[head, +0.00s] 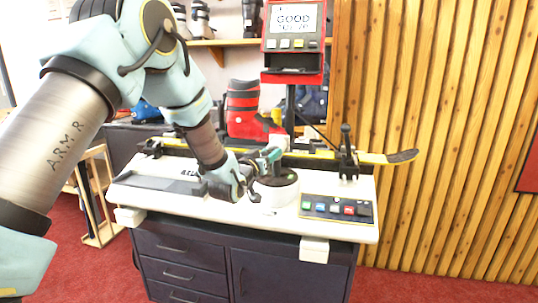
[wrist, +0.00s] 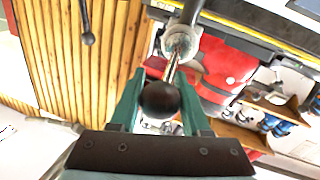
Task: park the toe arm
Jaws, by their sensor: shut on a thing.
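My gripper (wrist: 160,104) has its two teal fingers on either side of a dark ball knob (wrist: 160,98) and is shut on it. A thin metal rod (wrist: 173,68) runs from the knob to a pale round piece (wrist: 181,42); this looks like the toe arm. In the head view my gripper (head: 270,156) is over the bench, just in front of the red and black boot's toe. The knob is hidden there by the fingers. The red boot (head: 241,112) stands upright at the ski line, and also shows in the wrist view (wrist: 225,62).
A round pedestal with a dark top (head: 277,187) stands below my gripper. A button panel (head: 337,208) lies to its right. A black lever clamp (head: 346,150) holds the ski (head: 400,157) at right. A red display (head: 292,20) reads GOOD.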

